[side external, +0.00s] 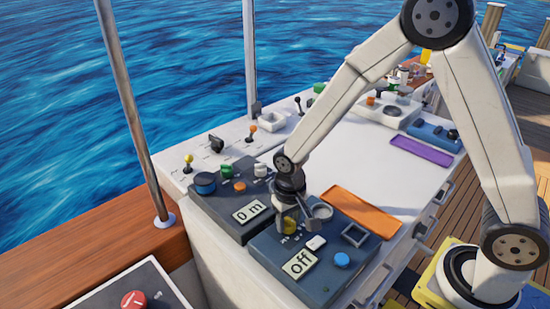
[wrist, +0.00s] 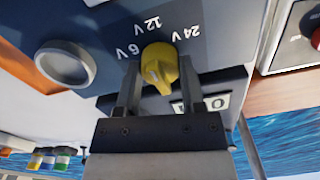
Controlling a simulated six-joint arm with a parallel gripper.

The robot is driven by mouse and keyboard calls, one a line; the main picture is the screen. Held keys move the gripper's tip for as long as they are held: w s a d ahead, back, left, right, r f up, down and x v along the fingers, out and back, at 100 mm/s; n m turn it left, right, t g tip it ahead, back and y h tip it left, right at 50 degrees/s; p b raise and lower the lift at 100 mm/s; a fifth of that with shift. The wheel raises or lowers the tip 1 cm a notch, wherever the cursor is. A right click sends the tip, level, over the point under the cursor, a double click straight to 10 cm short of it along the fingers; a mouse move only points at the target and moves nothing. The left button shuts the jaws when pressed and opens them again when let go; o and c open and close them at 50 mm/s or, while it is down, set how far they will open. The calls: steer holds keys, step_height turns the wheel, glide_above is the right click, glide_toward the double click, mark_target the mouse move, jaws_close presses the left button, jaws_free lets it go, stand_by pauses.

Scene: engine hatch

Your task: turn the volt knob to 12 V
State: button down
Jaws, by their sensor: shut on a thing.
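The yellow volt knob (wrist: 159,62) sits on a dark blue panel (wrist: 105,60) in the wrist view, with the white marks 6 V, 12 V and 24 V around its far side. My gripper (wrist: 160,75) has one finger on each side of the knob and is shut on it. I cannot tell for certain which mark the knob points at. In the side view the knob (side external: 290,228) shows under my gripper (side external: 291,218), partly hidden by the fingers.
A round white-rimmed socket (side external: 321,211), a white switch (side external: 316,243), a square frame (side external: 355,235) and a blue button (side external: 342,260) surround the knob closely. A neighbouring panel has a display reading "0 m" (side external: 249,212). An orange tray (side external: 361,211) lies behind.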

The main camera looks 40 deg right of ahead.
mark_target(289, 219)
steer(key=shift+m, duration=0.4)
steer(key=shift+c, duration=1)
jaws_free()
steer(key=shift+r, duration=0.15)
steer(key=shift+r, duration=3.8)
steer(key=s+d+n+t, duration=0.2)
steer(key=s+d+n, duration=0.1)
steer(key=s+d, duration=0.4)
steer(key=shift+s+d+t, duration=0.25)
steer(key=shift+s+t, duration=0.05)
steer(key=shift+s, duration=0.65)
